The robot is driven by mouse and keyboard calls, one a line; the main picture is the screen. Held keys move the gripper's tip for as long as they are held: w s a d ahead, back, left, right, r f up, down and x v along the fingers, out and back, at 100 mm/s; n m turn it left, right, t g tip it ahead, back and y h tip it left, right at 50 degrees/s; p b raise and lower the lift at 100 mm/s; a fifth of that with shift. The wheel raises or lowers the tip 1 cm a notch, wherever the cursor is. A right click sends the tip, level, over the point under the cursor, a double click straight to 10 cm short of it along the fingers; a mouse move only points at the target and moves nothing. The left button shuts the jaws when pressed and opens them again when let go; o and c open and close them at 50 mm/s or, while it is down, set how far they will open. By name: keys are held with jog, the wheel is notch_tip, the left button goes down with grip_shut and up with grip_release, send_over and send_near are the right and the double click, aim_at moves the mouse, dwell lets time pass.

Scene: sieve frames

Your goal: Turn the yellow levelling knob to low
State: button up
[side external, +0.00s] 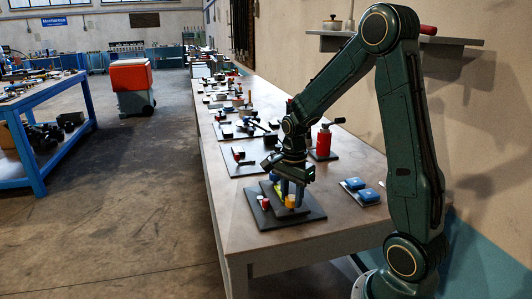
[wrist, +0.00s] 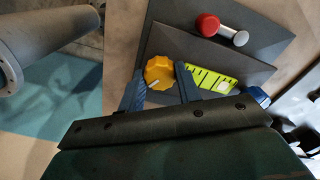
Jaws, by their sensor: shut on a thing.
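The yellow knob (side external: 290,201) is a faceted knob on a dark stepped plate (side external: 262,216) near the front of the table. In the wrist view the knob (wrist: 160,70) sits between the two blue fingers of my gripper (wrist: 161,82), which is shut on it. A short pale mark on its top lies toward the lower left in that view. A yellow-green scale with black ticks (wrist: 212,80) lies on the plate just right of the knob, partly behind one finger. From the side, my gripper (side external: 291,194) points down at the knob, and the fingers partly hide it.
A red bottle-like thing (side external: 323,143) stands behind my gripper. Several other fixtures fill the table farther back.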

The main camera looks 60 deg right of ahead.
jog(key=n, duration=0.5)
jog(key=shift+n, duration=0.3)
jog(key=n, duration=1)
jog(key=shift+n, duration=0.4)
jog(key=n, duration=0.5)
jog(key=shift+n, duration=0.3)
jog(key=n, duration=1)
jog(key=shift+n, duration=0.4)
jog(key=n, duration=0.5)
jog(key=shift+n, duration=2.5)
